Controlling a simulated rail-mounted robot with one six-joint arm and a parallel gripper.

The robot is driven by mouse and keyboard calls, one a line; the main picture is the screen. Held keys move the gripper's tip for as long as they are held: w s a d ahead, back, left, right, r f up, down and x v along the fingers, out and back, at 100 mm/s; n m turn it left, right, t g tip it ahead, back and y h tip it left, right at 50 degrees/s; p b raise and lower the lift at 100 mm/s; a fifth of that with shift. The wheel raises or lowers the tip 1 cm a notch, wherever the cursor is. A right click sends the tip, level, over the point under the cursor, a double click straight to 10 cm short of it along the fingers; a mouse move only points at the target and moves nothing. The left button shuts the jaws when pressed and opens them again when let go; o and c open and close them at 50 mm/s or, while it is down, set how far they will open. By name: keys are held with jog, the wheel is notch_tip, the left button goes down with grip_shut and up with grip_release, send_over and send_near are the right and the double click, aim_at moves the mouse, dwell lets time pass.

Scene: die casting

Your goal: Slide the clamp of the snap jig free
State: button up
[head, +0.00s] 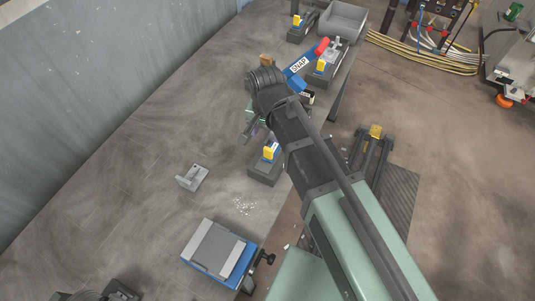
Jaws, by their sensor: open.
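The snap jig's white SNAP label (299,65) shows on a blue part just beyond my wrist. Beside it on the right stands a dark fixture with a yellow block (321,66), a red part (322,46) and a grey metal piece (334,50) on top. I cannot tell which part is the clamp. My gripper (251,130) points down left of my arm, nearer to me than the label and apart from it. It is open; its fingers are small and partly hidden, and I see nothing held in it.
Another dark fixture with a yellow block (270,152) stands close to my gripper. A grey bracket (192,177) lies on the bench, and a blue-based plate (218,250) stands nearer. A grey bin (343,19) is at the far end. The bench's left side is mostly clear.

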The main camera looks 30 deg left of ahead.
aim_at(268, 149)
jog(key=shift+d+r+m, duration=0.1)
jog(key=shift+d+m, duration=0.15)
jog(key=shift+m, duration=0.45)
notch_tip(268, 149, down, 11)
jog(key=b, duration=1.1)
jog(key=shift+r, duration=0.1)
jog(key=shift+c, duration=0.3)
grip_shut()
